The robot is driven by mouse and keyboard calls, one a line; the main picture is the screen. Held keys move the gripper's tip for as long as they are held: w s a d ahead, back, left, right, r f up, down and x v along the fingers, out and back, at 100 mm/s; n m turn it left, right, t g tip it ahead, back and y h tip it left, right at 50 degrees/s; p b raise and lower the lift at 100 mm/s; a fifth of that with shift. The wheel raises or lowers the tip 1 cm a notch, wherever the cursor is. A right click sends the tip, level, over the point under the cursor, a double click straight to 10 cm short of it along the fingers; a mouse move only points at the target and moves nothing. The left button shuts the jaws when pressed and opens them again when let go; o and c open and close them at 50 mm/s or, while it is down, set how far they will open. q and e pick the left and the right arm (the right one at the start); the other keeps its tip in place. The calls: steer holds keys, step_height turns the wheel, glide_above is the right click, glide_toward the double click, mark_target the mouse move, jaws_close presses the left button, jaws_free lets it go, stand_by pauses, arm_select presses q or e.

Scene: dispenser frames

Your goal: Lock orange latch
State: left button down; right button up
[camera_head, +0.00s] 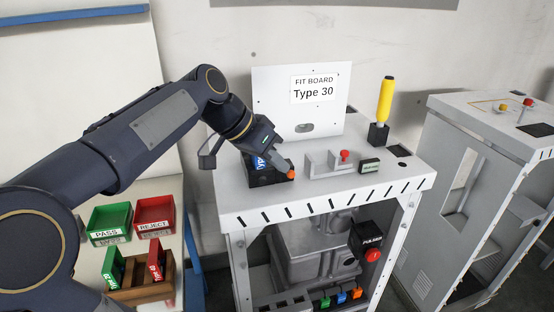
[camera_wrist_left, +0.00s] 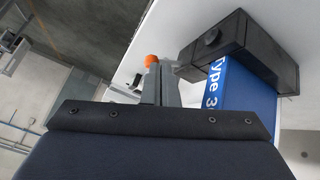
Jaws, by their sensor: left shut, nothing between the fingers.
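The orange latch knob (camera_head: 291,174) shows at the front right corner of a black fixture (camera_head: 266,180) on the white workbench. It also shows in the left wrist view (camera_wrist_left: 151,60), just beyond my fingertips. The fixture holds a blue block (camera_head: 257,162) marked "Type"; the left wrist view shows the block (camera_wrist_left: 232,88) and the black fixture (camera_wrist_left: 240,45) beside my fingers. My left gripper (camera_head: 286,170) is shut and empty, its tips right by the orange knob. I cannot tell whether they touch it. The latch's arm is mostly hidden. My right gripper is not in view.
The "FIT BOARD Type 30" panel (camera_head: 300,105) stands behind the fixture. To the right are a grey bracket with a red knob (camera_head: 345,156), a small green-labelled block (camera_head: 370,166) and a yellow-handled tool (camera_head: 385,100). Green (camera_head: 109,219) and red (camera_head: 155,214) bins sit lower left.

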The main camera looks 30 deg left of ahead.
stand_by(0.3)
arm_select(q)
steer(key=shift+s+d+f+t+y+b, duration=0.25)
steer(key=shift+y+b, duration=0.25)
steer(key=shift+b, duration=0.75)
steer(key=f+m+t+y+b, duration=0.1)
steer(key=t+b, duration=0.1)
steer(key=b, duration=0.3)
steer(key=s+d+f+m+t+y+b, duration=0.1)
steer(key=y+b, duration=0.1)
steer(key=b, duration=0.3)
steer(key=shift+d+f+m+t, duration=0.2)
steer(key=shift+f+m+t, duration=0.1)
steer(key=shift+f+t, duration=0.1)
steer(key=shift+r+p, duration=0.3)
steer(key=shift+r, duration=0.15)
steer(key=shift+a, duration=0.1)
steer(key=shift+w+a+r+p, duration=0.4)
steer(key=shift+w+a+p, duration=0.05)
steer(key=shift+a+p, duration=0.05)
steer(key=shift+r, duration=0.1)
